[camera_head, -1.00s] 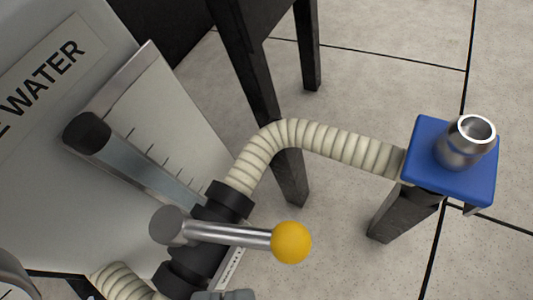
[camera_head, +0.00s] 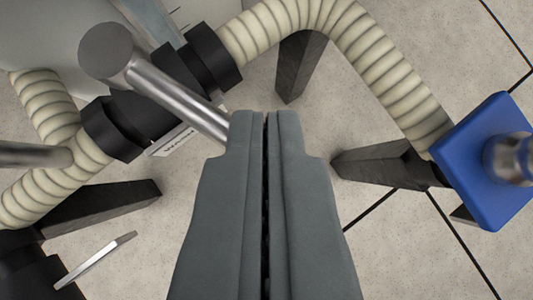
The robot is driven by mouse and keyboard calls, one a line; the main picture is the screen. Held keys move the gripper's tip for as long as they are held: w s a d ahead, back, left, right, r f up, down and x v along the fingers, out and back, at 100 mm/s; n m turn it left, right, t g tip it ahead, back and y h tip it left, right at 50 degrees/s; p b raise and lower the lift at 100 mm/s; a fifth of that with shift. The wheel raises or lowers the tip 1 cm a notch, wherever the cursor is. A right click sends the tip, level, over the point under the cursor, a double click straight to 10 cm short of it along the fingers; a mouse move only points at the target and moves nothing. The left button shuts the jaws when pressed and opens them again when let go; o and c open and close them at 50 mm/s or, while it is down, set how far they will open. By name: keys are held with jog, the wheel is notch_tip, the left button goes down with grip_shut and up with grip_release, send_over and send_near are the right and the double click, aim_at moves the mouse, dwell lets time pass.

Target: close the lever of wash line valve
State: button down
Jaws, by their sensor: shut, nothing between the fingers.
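The valve's black body (camera_head: 150,108) sits in a ribbed cream hose line at upper left. A label, partly hidden, shows along its lower edge. The valve's metal lever (camera_head: 180,95) runs from a round grey hub (camera_head: 107,52) down and right to my gripper. The lever's yellow ball end is hidden, and the lever's far end disappears at the fingertips. My gripper (camera_head: 264,116) is shut, fingers together, with nothing between them. Its tips overlap the lever's end in the picture; I cannot tell whether they touch.
The cream hose (camera_head: 385,68) curves right to a blue block (camera_head: 485,165) with a metal fitting, on a dark leg. A metal bar (camera_head: 35,154) and another hose (camera_head: 45,105) lie at left. Tiled floor shows below and at right.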

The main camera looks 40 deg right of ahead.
aim_at(223, 147)
jog(key=shift+x, duration=1.6)
jog(key=shift+s+a, duration=0.3)
jog(key=shift+a, duration=0.5)
jog(key=shift+s+a, duration=0.25)
jog(key=shift+a, duration=0.5)
